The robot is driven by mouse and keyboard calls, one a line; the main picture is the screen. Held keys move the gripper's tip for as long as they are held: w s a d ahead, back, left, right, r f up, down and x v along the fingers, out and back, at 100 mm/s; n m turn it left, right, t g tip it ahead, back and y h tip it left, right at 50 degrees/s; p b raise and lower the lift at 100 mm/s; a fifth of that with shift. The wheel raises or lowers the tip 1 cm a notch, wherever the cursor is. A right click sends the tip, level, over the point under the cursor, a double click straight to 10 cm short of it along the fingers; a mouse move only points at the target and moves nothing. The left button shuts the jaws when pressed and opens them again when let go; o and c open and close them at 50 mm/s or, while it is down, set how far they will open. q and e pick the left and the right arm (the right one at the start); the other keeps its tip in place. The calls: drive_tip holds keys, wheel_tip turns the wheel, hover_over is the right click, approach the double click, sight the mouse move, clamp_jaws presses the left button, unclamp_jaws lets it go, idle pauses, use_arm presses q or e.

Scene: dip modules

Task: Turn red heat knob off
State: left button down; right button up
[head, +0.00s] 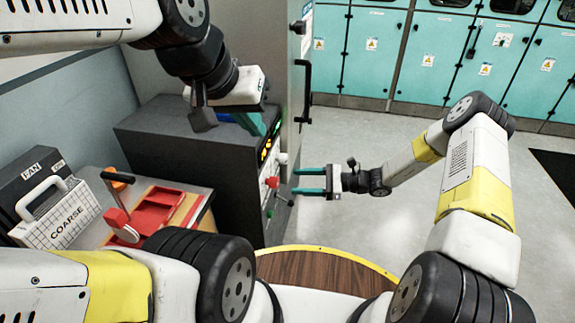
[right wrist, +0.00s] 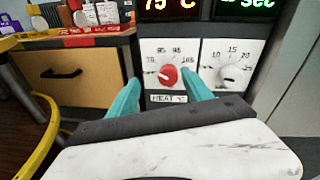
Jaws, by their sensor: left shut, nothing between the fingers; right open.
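The red heat knob (right wrist: 168,76) sits on a white dial plate above a "HEAT °C" label in the right wrist view. It also shows on the dark machine's front in the head view (head: 272,182). Its pointer direction is too small to tell. My right gripper (head: 295,181) is open and faces the knob. Its teal fingers appear on either side of the knob in the right wrist view (right wrist: 160,78), with the tips a little short of the panel. My left gripper (head: 268,128) is shut and empty above the machine's front top edge.
A second dial (right wrist: 228,70) sits to the right of the heat dial, under lit displays. A wooden drawer (right wrist: 80,72) is at left. A red tray (head: 165,209) and a "COARSE" box (head: 62,220) stand on the side table. Floor right of the machine is clear.

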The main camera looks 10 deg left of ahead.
sight(278, 183)
drive_tip(key=a+f, duration=0.1)
drive_tip(key=a, duration=0.1)
drive_tip(key=w+a+f+m+t, duration=0.1)
drive_tip(key=a, duration=0.2)
drive_tip(key=a+f+m+y, duration=0.1)
drive_tip(key=a, duration=0.2)
drive_tip(key=shift+w+a+f+t, duration=0.15)
drive_tip(key=shift+a+t, duration=0.1)
drive_tip(key=shift+t, duration=0.15)
drive_tip(key=shift+c, duration=0.5)
clamp_jaws()
drive_tip(key=n, duration=0.3)
drive_tip(key=shift+n, duration=2.3)
